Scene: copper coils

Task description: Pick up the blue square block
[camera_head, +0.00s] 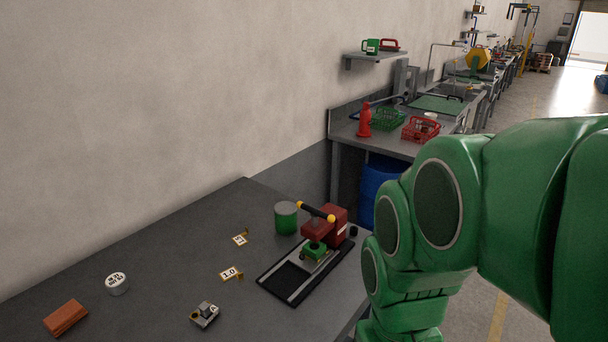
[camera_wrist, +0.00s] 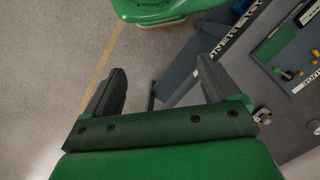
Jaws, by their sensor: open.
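I cannot make out a blue square block in either view. My gripper (camera_wrist: 162,78) shows in the wrist view with its two dark fingers wide apart and nothing between them. It is over the floor beside a bench edge. In the head view my green arm fills the right side, and the gripper itself is out of sight there. The grey table (camera_head: 150,240) in the head view bears an orange-brown block (camera_head: 66,317), a white round tin (camera_head: 117,284) and a small grey device (camera_head: 205,315).
Small label stands (camera_head: 231,273) sit nearby. A blue barrel (camera_head: 378,182) is under the bench behind. A panel with coloured knobs (camera_wrist: 290,55) shows in the wrist view.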

